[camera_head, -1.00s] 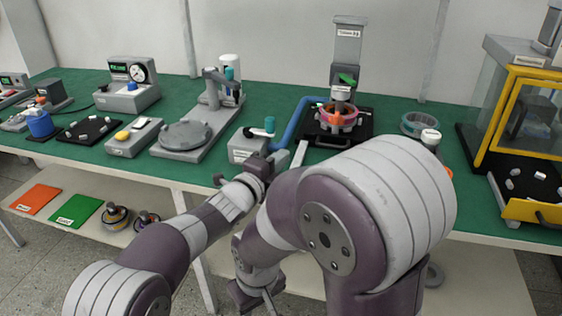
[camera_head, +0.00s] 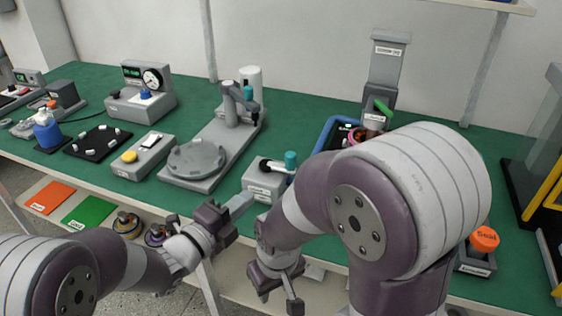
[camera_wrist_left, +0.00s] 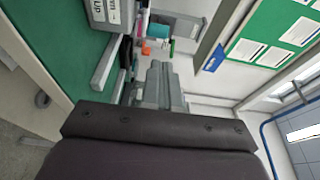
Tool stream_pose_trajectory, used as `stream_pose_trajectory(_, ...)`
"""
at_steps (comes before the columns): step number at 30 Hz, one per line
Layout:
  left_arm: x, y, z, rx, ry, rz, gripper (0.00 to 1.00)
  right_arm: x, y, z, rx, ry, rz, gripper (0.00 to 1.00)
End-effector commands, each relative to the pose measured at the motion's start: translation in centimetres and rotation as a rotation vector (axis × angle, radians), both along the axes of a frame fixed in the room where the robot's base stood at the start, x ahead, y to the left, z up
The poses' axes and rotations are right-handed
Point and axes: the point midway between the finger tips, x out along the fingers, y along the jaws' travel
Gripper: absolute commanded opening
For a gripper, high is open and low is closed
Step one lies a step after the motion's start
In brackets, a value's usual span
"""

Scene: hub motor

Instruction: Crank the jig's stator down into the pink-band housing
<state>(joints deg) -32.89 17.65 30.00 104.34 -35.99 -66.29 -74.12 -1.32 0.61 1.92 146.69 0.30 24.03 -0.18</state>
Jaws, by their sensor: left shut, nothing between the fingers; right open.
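Only a sliver of the pink-band housing (camera_head: 366,136) shows below; my right arm hides the rest and the stator cannot be made out. The grey crank box (camera_head: 266,181), with a teal crank knob (camera_head: 290,160), sits left of the jig near the front edge. My left gripper (camera_head: 245,202) is shut and empty, just left of and in front of the crank box. It also shows in the left wrist view (camera_wrist_left: 160,82). My right gripper (camera_head: 277,287) is open and empty, below the bench edge.
A grey fixture with a round plate (camera_head: 195,160) stands left of the crank box. The lower shelf holds orange (camera_head: 46,198) and green (camera_head: 84,212) mats.

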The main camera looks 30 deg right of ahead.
Motion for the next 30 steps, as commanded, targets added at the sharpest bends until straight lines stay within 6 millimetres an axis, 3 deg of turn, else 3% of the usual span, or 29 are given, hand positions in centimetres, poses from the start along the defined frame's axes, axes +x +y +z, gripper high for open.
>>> stream_pose_trajectory(15, 4.3, -9.6, -0.1, 0.001, 0.003, 0.000, 0.00, 0.0, 0.0, 0.4, 0.000, 0.000, 0.000, 0.43)
stream_pose_trajectory(21, 5.2, -11.4, -0.1, 0.001, 0.004, 0.001, 0.00, 0.0, 0.0, 0.5, 0.000, 0.000, 0.000, 0.43)
stream_pose_trajectory(30, 5.4, -11.8, -0.2, 0.001, 0.004, 0.002, 0.00, 0.0, 0.0, 0.5, 0.000, 0.000, 0.000, 0.43)
